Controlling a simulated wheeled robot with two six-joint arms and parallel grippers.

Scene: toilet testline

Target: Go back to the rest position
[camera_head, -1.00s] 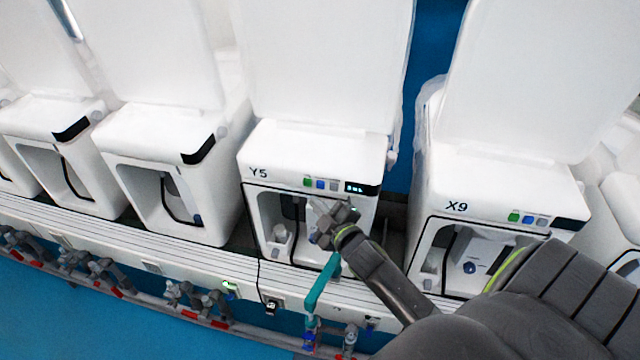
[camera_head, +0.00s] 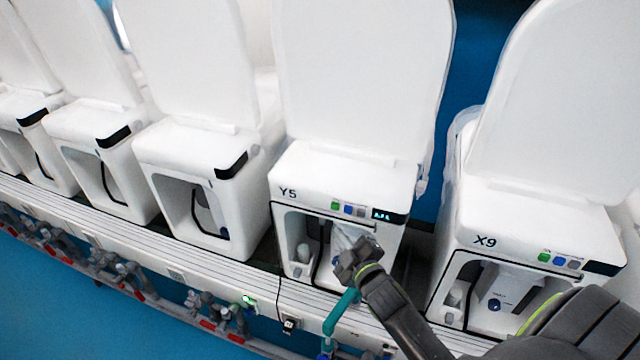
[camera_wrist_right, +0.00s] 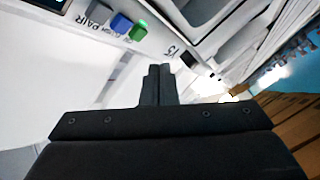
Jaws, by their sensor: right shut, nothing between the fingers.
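My right gripper (camera_head: 352,250) is in front of the open front of the white toilet unit marked Y5 (camera_head: 335,180), below its row of buttons. In the right wrist view its two fingers (camera_wrist_right: 155,82) are together, with nothing between them. That view also shows a green button (camera_wrist_right: 138,31) and a blue button (camera_wrist_right: 121,24) on a white panel close by. My right arm comes in from the lower right and covers part of the unit's lower front. My left gripper is not in view.
The white unit X9 (camera_head: 530,215) stands at the right, close to my right arm. Several similar units stand in a row to the left on a pale rail (camera_head: 180,270). A teal valve handle (camera_head: 340,309) is just below my gripper. Valves (camera_head: 120,275) line the rail's front.

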